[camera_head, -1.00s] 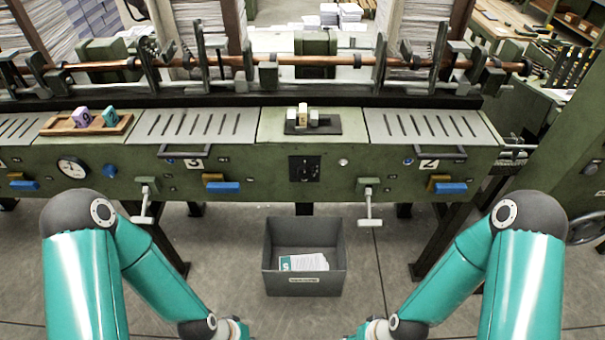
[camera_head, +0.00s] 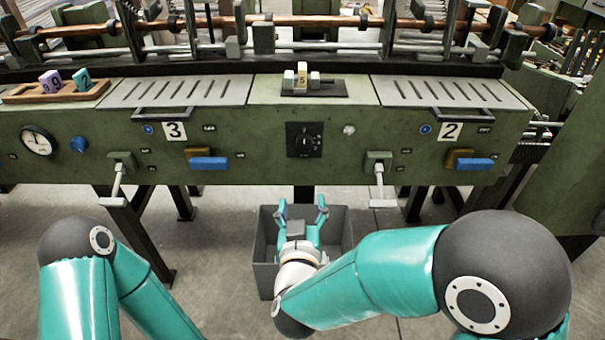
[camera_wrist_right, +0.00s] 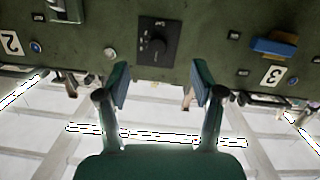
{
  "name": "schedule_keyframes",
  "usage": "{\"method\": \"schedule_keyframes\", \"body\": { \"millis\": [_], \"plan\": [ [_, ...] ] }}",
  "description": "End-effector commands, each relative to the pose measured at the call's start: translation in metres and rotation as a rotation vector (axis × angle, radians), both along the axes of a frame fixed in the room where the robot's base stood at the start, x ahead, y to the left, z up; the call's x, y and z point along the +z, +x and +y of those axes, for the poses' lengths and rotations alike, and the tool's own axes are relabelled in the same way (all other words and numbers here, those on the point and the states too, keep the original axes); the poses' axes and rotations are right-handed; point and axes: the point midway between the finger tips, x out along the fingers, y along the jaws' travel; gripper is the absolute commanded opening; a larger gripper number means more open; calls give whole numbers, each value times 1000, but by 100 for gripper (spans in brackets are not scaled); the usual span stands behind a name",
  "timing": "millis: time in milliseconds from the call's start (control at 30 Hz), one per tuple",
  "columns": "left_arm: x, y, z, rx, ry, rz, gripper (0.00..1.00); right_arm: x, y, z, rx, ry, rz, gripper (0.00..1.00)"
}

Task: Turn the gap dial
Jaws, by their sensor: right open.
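The gap dial (camera_head: 304,140) is a black knob on a square black plate in the front of the green machine, between the number 3 and number 2 stations. In the right wrist view the dial (camera_wrist_right: 157,47) is ahead of the fingers, near the top of the picture. My right gripper (camera_head: 302,206) is open and empty, below the dial and apart from it, in front of the grey bin. Its two fingers (camera_wrist_right: 160,90) are spread in the wrist view. My left arm shows at the lower left, but its gripper is out of the picture.
Handled levers (camera_head: 117,183) and (camera_head: 380,185) stick out on both sides of the dial. Blue paddles (camera_head: 210,163) lie beyond, with a small white button (camera_head: 349,130) right of the dial. A grey bin (camera_head: 341,232) stands on the floor. A wooden tray (camera_head: 50,96) holds coloured blocks.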

Motion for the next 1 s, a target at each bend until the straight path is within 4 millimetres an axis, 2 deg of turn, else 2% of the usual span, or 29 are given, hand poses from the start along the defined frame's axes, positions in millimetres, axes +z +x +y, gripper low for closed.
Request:
{"method": "schedule_keyframes", "body": {
  "millis": [33, 67, 200, 333, 467, 800, 1000],
  "plan": [
    [-14, 0, 0, 0, 0, -1, 0, 6, -5, 7, -12, -8, -49, 67],
    [-16, 0, 0, 0, 0, -1, 0, 11, -7, 8, -21, -14, -67, 67],
    [-17, 0, 0, -1, 0, -1, 0, 26, -7, 10, -47, -26, -108, 67],
    [-16, 0, 0, -1, 0, -1, 0, 27, 7, 8, -49, -26, -108, 67],
    [-16, 0, 0, -1, 0, -1, 0, 27, 30, 6, -50, -25, -107, 67],
    [-15, 0, 0, 0, 0, -1, 0, 26, 104, 0, -48, -26, -107, 67],
    [-15, 0, 0, 0, 0, -1, 0, 26, 137, -1, -46, -26, -106, 67]
  ]
}}
